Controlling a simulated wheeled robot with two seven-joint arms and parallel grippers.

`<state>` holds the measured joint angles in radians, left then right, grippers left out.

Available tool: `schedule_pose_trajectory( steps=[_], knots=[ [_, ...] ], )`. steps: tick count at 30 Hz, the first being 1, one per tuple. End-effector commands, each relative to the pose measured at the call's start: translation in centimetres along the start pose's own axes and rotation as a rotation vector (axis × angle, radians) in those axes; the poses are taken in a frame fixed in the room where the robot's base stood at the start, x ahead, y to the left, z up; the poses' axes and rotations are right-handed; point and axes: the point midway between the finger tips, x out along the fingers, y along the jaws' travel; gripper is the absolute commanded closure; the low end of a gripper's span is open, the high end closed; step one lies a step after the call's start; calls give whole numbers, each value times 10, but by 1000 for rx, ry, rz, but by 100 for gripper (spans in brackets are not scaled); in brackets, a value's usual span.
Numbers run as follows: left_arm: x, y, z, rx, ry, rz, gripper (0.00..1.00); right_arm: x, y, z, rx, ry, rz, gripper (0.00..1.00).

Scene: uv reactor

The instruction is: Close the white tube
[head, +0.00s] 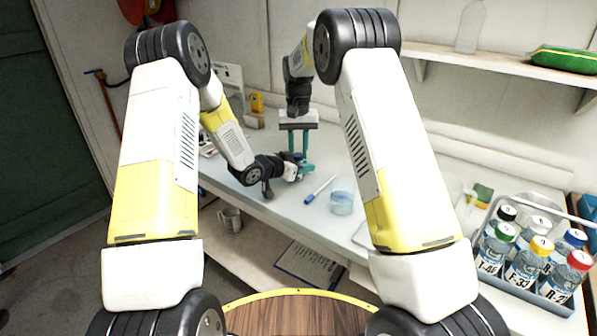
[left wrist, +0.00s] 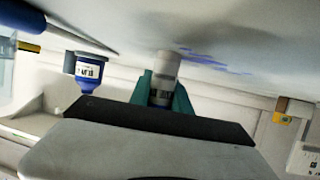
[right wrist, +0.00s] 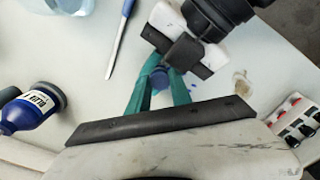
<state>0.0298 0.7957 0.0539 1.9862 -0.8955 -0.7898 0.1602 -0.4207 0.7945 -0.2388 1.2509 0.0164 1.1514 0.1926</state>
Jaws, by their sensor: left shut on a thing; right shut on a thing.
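My left gripper (head: 303,171) reaches low over the bench from the left. In the left wrist view its teal fingers are shut on the white tube (left wrist: 166,67), a pale cylinder with a blue labelled part between the fingers. My right gripper (head: 298,155) points down from above, close to the left one.
A pale round thing (right wrist: 243,82) and blue smears mark the bench. A crate (head: 561,301) of capped bottles stands at right.

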Motion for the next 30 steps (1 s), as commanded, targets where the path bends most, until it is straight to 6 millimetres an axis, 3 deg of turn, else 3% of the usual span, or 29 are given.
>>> schedule_pose_trajectory(
  steps=[21,24,28,29,30],
  knots=[
    [0,2,1,1,-1,4,100,1,0,-1,1716,5,-3,100],
    [0,2,1,1,-1,4,100,1,0,-1,1846,3,-4,100],
    [0,2,1,1,-1,4,100,1,0,-1,1836,2,-5,100],
    [0,2,0,1,-1,4,100,1,0,-1,1836,2,-5,71],
    [0,2,0,1,-1,4,100,1,0,-1,1835,2,-4,63]
  ],
)
